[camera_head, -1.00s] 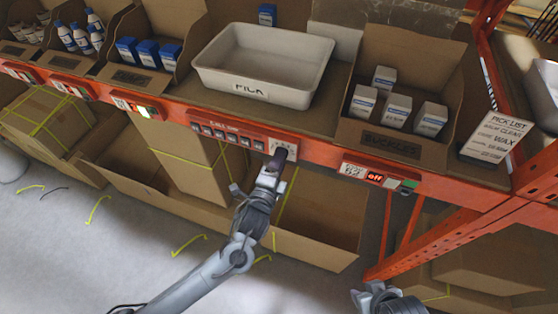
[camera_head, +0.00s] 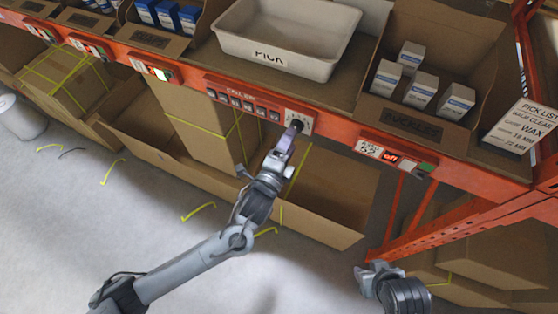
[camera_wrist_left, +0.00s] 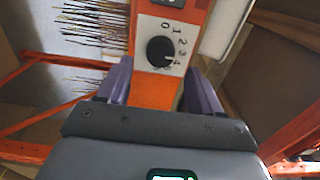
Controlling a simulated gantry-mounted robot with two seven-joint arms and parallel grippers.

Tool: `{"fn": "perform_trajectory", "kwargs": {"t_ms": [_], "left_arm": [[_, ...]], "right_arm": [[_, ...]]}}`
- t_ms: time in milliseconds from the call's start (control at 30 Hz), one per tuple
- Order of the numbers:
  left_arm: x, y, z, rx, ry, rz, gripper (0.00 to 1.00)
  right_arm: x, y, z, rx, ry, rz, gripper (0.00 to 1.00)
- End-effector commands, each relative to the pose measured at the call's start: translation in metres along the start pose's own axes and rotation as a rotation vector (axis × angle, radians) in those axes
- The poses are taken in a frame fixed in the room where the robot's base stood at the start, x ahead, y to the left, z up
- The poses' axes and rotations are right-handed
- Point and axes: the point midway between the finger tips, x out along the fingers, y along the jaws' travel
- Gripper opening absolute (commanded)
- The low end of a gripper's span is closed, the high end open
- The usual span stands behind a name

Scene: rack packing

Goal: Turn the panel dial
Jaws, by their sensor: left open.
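The panel dial is a round black knob (camera_wrist_left: 160,51) on a white plate with the numbers 0 to 4 and a partly hidden one around it. Its pointer mark is too small to read surely. In the head view the dial (camera_head: 297,125) sits on the red shelf beam, at the right end of a row of buttons. My left gripper (camera_head: 290,135) is at the plate from below. In the left wrist view its purple fingers (camera_wrist_left: 158,88) are open, either side of and just below the knob, with nothing between them. My right gripper (camera_head: 368,274) is low at right, its jaws unclear.
A white PICK tray (camera_head: 230,45) and a cardboard bin of small white boxes (camera_head: 421,91) stand on the shelf above. A small display (camera_head: 391,156) is right of the dial. Open cartons (camera_head: 345,236) lie under the beam. A red upright post (camera_head: 395,210) stands near my right gripper.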

Motion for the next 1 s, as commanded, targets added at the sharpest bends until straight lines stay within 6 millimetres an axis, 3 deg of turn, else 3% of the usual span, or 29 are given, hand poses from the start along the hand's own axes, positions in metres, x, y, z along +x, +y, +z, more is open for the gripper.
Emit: {"fn": "perform_trajectory", "kwargs": {"t_ms": [200,400,1000], "left_arm": [[-0.040,0.003,0.000,-0.001,0.001,0.002,0.65],[-0.062,0.002,0.000,0.000,0.000,0.001,0.65],[-0.070,0.001,0.000,-0.001,0.000,0.002,0.65]], "right_arm": [[0.009,0.000,0.003,-0.002,0.000,0.002,0.43],[0.013,0.000,0.004,-0.001,0.000,0.001,0.43],[0.013,-0.002,0.004,0.008,0.001,-0.006,0.43]]}}
